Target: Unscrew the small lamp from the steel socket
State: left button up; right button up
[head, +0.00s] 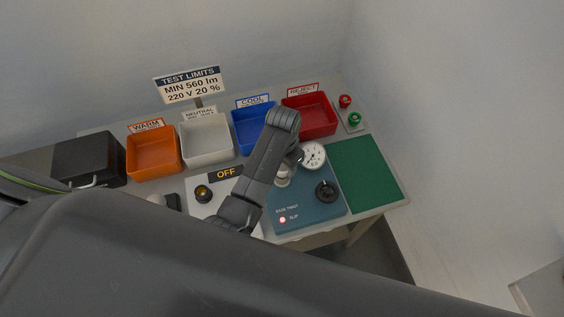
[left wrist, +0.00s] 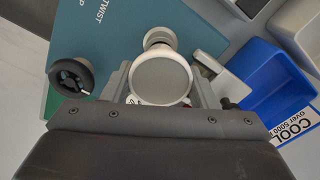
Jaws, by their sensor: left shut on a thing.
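The small lamp (left wrist: 160,80) shows in the left wrist view as a round grey disc with a pale rim. My left gripper (left wrist: 161,88) is shut on it, a finger on each side. A pale metal round part (left wrist: 159,37), which looks like the steel socket, shows just beyond the lamp; I cannot tell how far the lamp's thread sits in it. In the head view my left gripper (head: 291,163) is over the blue-green fixture (head: 307,212), its arm hiding much of the lamp and socket. My right gripper is not in view.
Orange (head: 153,153), white (head: 206,140), blue (head: 245,130) and red (head: 308,116) bins stand behind. A green mat (head: 366,171) is clear at right.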

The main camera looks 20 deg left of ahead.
pick_arm(q)
jog(key=shift+w+d+r+n, duration=0.15)
jog(key=shift+w+r+n, duration=0.1)
jog(key=shift+n, duration=0.75)
jog(key=shift+r, duration=0.1)
jog(key=shift+w+r, duration=0.2)
jog(key=shift+r, duration=1.3)
jog(key=o, duration=1.1)
jog(key=shift+s, duration=0.35)
jog(key=shift+c, duration=0.2)
